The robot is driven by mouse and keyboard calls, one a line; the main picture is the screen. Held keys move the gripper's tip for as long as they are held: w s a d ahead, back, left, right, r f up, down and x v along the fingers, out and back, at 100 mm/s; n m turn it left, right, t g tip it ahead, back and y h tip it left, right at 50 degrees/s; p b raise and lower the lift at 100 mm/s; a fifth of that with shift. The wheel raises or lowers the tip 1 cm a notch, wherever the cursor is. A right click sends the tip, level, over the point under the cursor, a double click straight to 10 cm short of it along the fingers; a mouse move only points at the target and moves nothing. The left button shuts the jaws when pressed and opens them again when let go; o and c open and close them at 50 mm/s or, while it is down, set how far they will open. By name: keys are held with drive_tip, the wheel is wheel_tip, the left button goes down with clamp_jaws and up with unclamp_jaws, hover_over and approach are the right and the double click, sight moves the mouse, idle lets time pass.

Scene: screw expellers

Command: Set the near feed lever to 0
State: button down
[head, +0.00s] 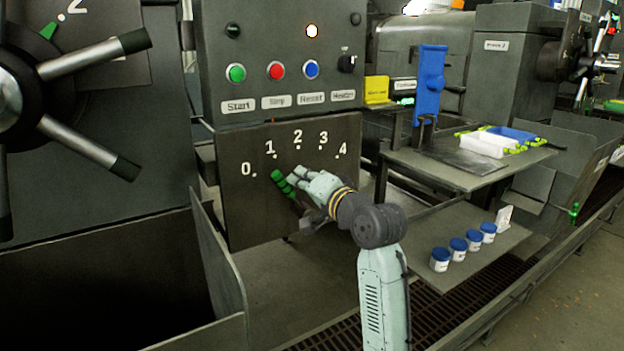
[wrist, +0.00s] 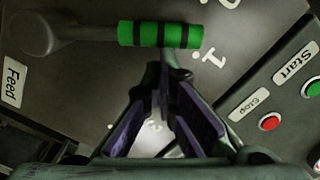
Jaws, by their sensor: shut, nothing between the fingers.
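The near feed lever (head: 283,182) has a green grip with black bands and sits on the dark panel marked 0 to 4. It tilts up and left, its tip between the 0 mark (head: 246,169) and the 1 mark (head: 270,148). My gripper (head: 297,178) is shut and empty, just right of the grip, on its higher-number side; its lower part and pivot are partly hidden in the head view. In the wrist view, the green grip (wrist: 160,34) lies across just beyond my fingertips (wrist: 163,70). I cannot tell whether they touch it.
Start, Stop, Reset and Heater controls (head: 275,72) are above the scale. A large spoked handwheel (head: 70,55) stands at the left. A shelf (head: 465,225) with several blue-capped jars is at the right. A Feed label (wrist: 14,83) shows in the wrist view.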

drive_tip(key=shift+s+a+f+n+b, duration=0.2)
drive_tip(key=shift+s+a+n, duration=0.1)
drive_tip(key=shift+a+n, duration=0.2)
drive_tip(key=shift+s+a+f+n+b, duration=0.2)
drive_tip(key=shift+s+a+n, duration=0.15)
drive_tip(key=shift+n, duration=0.15)
drive_tip(key=shift+r, duration=0.1)
